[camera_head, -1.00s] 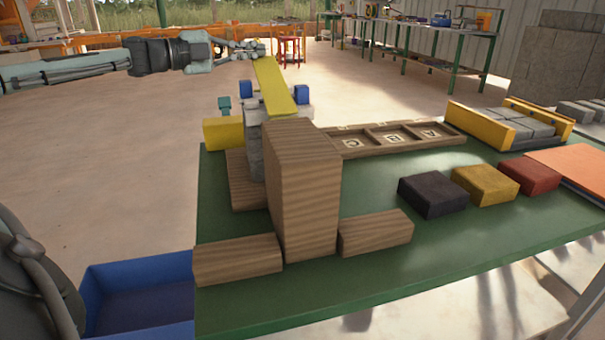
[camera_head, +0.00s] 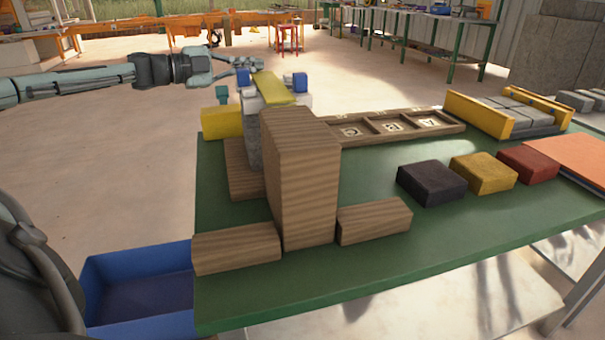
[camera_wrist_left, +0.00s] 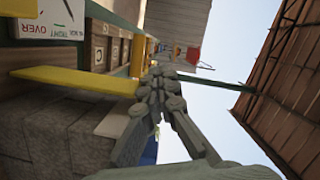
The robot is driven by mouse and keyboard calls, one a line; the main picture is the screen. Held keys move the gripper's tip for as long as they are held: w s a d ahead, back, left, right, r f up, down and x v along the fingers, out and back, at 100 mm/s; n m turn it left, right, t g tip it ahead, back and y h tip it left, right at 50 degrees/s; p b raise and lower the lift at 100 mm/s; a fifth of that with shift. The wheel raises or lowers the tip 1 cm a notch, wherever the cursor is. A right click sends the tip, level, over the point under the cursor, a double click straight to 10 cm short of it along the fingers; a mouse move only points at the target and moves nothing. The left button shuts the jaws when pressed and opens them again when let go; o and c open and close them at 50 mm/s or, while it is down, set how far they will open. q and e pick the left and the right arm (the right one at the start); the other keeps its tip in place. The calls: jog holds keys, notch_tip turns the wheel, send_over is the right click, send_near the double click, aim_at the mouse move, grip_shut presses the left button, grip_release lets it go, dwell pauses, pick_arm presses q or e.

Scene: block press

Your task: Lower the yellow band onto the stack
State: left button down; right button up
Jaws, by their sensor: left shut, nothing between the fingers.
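The yellow band (camera_head: 272,90) is a flat strip lying low over the top of a grey block stack (camera_head: 254,148) behind the tall wooden block. In the left wrist view the band (camera_wrist_left: 75,79) runs along the rough grey blocks (camera_wrist_left: 60,135) towards my fingers. My left gripper (camera_head: 254,64) is just above the band's far end, its fingers shut and empty. In the left wrist view the fingertips (camera_wrist_left: 160,76) are beside the band's end; I cannot tell whether they touch it. The tall block hides much of the stack. My right gripper is not in view.
A tall wooden block (camera_head: 303,185) stands in front, with low wooden blocks (camera_head: 236,248) beside it. A yellow block (camera_head: 221,122) and blue pieces (camera_head: 300,82) flank the stack. A lettered wooden tray (camera_head: 390,126) lies behind. A blue bin (camera_head: 135,285) is at the front left.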

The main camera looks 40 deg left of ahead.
pick_arm(q)
jog(key=v, duration=1.2)
